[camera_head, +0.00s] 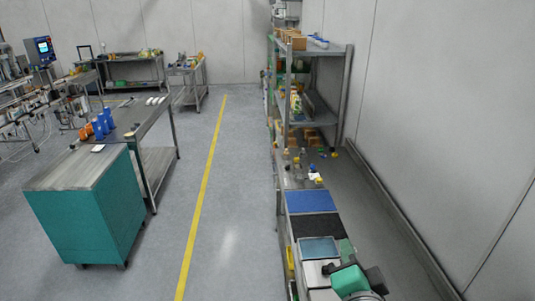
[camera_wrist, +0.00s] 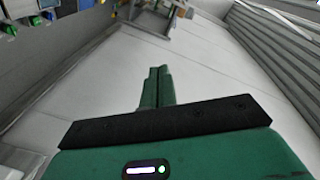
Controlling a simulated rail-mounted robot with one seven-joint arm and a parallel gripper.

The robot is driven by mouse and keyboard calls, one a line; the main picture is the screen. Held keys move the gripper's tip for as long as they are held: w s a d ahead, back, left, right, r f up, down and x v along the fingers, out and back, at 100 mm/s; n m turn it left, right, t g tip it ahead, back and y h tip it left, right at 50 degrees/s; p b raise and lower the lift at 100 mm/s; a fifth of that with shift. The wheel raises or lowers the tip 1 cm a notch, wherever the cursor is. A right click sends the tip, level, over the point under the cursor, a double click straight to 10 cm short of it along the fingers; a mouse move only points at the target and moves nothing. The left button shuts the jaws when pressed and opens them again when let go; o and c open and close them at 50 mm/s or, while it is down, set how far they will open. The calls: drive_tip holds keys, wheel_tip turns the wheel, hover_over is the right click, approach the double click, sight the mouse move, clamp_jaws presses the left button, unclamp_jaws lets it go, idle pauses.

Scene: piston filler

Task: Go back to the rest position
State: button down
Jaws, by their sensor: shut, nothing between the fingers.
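My gripper (camera_wrist: 158,88) shows in the wrist view with its two green fingers together, shut and empty. It points over bare grey floor, and nothing touches the fingers. In the head view, part of my green and black arm end (camera_head: 350,280) shows at the bottom right, beside the near end of a long bench. The fingertips cannot be made out there.
The bench carries a blue mat (camera_head: 307,201), a black mat (camera_head: 314,227) and a blue-grey tray (camera_head: 318,248). A tall shelf (camera_head: 348,80) stands behind. A teal cabinet (camera_head: 90,215) is at left. The aisle with a yellow line (camera_head: 207,180) is clear.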

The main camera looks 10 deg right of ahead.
drive_tip(key=s+a+r+n+t+y+p, duration=0.15)
drive_tip(key=a+r+n, duration=0.25)
drive_tip(key=a+r, duration=0.45)
drive_tip(key=s+a+r+n+t+y+p, duration=0.15)
drive_tip(key=a+r+n+t, duration=0.35)
drive_tip(key=r, duration=0.7)
drive_tip(key=s+a+r+n+t+y+p, duration=0.1)
drive_tip(key=s+a+r+n+t+y, duration=0.1)
drive_tip(key=s+a+r+n, duration=0.3)
drive_tip(key=s+a+r, duration=0.4)
drive_tip(key=a+r, duration=0.2)
drive_tip(key=r, duration=0.1)
drive_tip(key=shift+s+r+n, duration=0.25)
drive_tip(key=shift+s+n, duration=0.05)
drive_tip(key=shift+s, duration=0.1)
